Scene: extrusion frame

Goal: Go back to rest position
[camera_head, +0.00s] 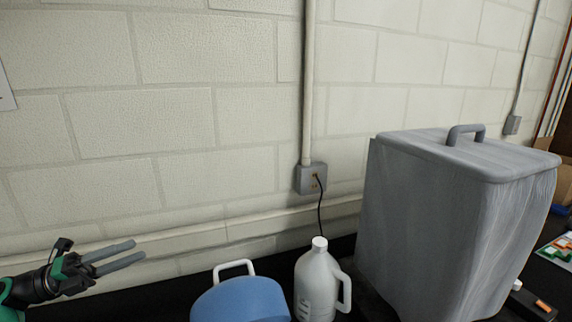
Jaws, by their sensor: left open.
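My left gripper (128,256) reaches in from the lower left edge. Its two grey fingers point right and are apart, with nothing between them. It is in front of the wall, to the left of a blue container (240,301) and touching nothing that I can see. My right gripper is not in this view.
The blue container has a white handle. A grey-white jug (316,283) with a white cap stands beside it. A large grey lidded bin (440,220) fills the right. A block wall (170,110) with an outlet box (311,178) closes the back. The dark surface at lower left looks clear.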

